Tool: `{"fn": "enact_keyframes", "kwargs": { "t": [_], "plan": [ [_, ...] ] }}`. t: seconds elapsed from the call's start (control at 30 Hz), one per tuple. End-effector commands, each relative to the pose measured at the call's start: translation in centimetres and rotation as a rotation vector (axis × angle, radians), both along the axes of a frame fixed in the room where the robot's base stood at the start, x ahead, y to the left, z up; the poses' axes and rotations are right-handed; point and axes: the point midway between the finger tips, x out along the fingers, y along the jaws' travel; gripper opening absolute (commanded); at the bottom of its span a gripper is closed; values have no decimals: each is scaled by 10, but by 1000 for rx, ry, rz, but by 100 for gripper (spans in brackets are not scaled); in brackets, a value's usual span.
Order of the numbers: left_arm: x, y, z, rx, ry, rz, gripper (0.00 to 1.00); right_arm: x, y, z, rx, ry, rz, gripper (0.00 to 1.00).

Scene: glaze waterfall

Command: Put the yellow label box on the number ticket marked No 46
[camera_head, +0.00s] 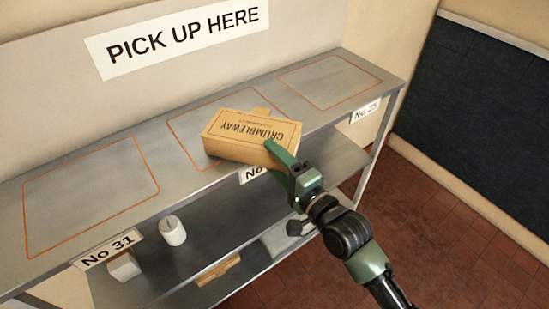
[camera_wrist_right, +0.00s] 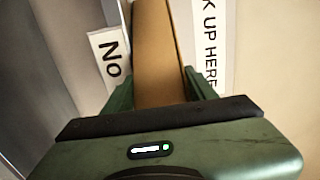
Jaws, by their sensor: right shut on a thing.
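A tan-yellow box (camera_head: 250,134) printed CRUMBLEWAY, upside down in the head view, is at the middle orange outline of the steel shelf. My right gripper (camera_head: 284,158) is shut on its near right end. In the right wrist view the box (camera_wrist_right: 157,50) runs away between both fingers of the gripper (camera_wrist_right: 158,92). I cannot tell whether the box touches the shelf. Below it on the front edge is a ticket (camera_head: 252,173) reading "No"; its number is hidden behind my gripper. It shows in the wrist view too (camera_wrist_right: 110,62), number also hidden. My left gripper is out of view.
The top shelf (camera_head: 170,137) has empty outlined areas left and right, ticketed No 31 (camera_head: 108,250) and No 25 (camera_head: 365,110). A white cup (camera_head: 172,231) and other items are on the lower shelf. A PICK UP HERE sign (camera_head: 180,36) hangs behind.

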Motion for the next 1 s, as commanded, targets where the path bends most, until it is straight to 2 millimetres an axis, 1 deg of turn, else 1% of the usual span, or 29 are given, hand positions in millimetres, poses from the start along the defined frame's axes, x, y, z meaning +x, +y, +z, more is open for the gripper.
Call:
{"fn": "enact_keyframes", "kwargs": {
  "t": [0.13,0.27,0.3,0.33,0.37,0.63,0.73,0.8,0.87,1.0],
  "plan": [
    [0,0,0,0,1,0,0,0,0,0,0,0,0,17],
    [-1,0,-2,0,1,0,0,0,0,-4,1,1,0,17],
    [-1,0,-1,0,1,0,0,0,0,-3,1,1,0,68],
    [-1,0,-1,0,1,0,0,0,0,-3,0,1,0,76],
    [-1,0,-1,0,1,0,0,0,0,-3,0,1,0,78],
    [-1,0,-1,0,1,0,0,0,0,-2,0,1,0,78],
    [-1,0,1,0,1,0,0,0,0,3,-1,-1,0,78],
    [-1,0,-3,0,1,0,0,-7,-5,-3,-1,3,-1,78],
    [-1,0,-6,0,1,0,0,-15,-11,-3,-1,3,-1,78],
    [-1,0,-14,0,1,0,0,-39,-29,-4,-2,4,-1,78]
  ]
}}
